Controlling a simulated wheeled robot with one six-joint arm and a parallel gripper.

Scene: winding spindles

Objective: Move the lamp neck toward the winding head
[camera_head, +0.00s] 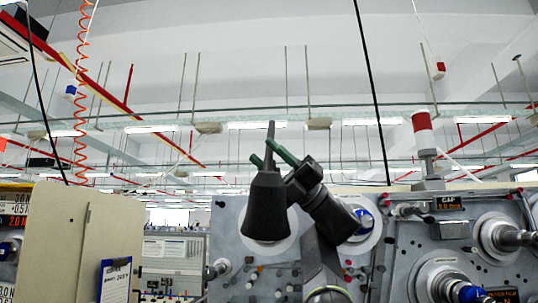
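A dark lamp with a cone-shaped shade (267,210) stands out in the middle of the head view. Its thin neck (271,130) rises above the shade. My gripper (262,149) reaches in from the lower right, with two green fingers at the neck just above the shade. The fingers look apart, wider than the neck, which shows between them. Contact is not clear. Behind the shade is a pale round disc on the grey winding machine (390,265). Another winding head with a blue centre (363,221) shows just right of my wrist. Which head is meant is unclear.
More spindles (510,238) stick out at the right, one with a blue tip (470,293) lower down. A red-and-white beacon (423,130) tops the machine. A beige cabinet (75,235) stands at left. A black cable (370,90) and an orange coiled hose (82,90) hang from above.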

